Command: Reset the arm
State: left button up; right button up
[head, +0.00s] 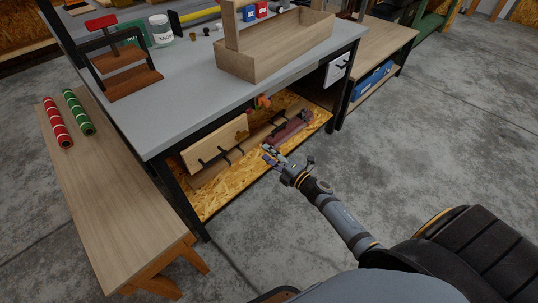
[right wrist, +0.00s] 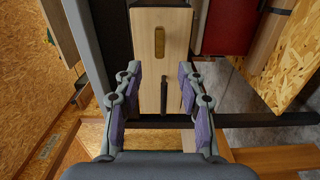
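My right gripper (head: 287,163) reaches from the lower right toward the open shelf space under the grey-topped bench (head: 190,92). In the right wrist view its two purple-padded fingers (right wrist: 159,97) stand wide apart with nothing held between them. A pale wooden piece (right wrist: 161,60) with a brown oval and a dark bar shows beyond the fingers; I cannot tell whether they touch it. My left gripper is in neither view.
A wooden tote (head: 270,60), a red-and-brown clamp (head: 122,65) and a white jar (head: 161,29) stand on the bench. Boards with black hooks (head: 215,146) lie below. Red (head: 57,123) and green (head: 79,112) rolls lie on the low left bench. The concrete floor (head: 430,150) at right is clear.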

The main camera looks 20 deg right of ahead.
jog(key=shift+f, duration=0.1)
dwell(0.3)
jog(key=s+d+f+m+g+h, duration=0.1)
jog(key=s+d+f+m+h, duration=0.1)
jog(key=f+m+h, duration=0.3)
jog(key=s+d+f+m+g, duration=0.1)
jog(key=s+d+f+m, duration=0.15)
jog(key=f, duration=0.45)
jog(key=s+d+f+m+g+h, duration=0.25)
jog(key=s+f+m+g, duration=0.7)
jog(key=s+f, duration=0.9)
jog(key=s+a+f+m+g, duration=0.35)
jog(key=s+f, duration=0.25)
jog(key=s, duration=0.5)
pick_arm(q)
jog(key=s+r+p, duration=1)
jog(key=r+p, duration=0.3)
jog(key=p, duration=0.6)
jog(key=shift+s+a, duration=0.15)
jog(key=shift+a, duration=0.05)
pick_arm(e)
jog(key=s+r, duration=1.1)
jog(key=r, duration=0.1)
jog(key=shift+s+r+m+g, duration=0.3)
jog(key=shift+s+m+g, duration=0.05)
jog(key=shift+m+g, duration=0.1)
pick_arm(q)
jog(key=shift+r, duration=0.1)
pick_arm(e)
jog(key=shift+y, duration=0.25)
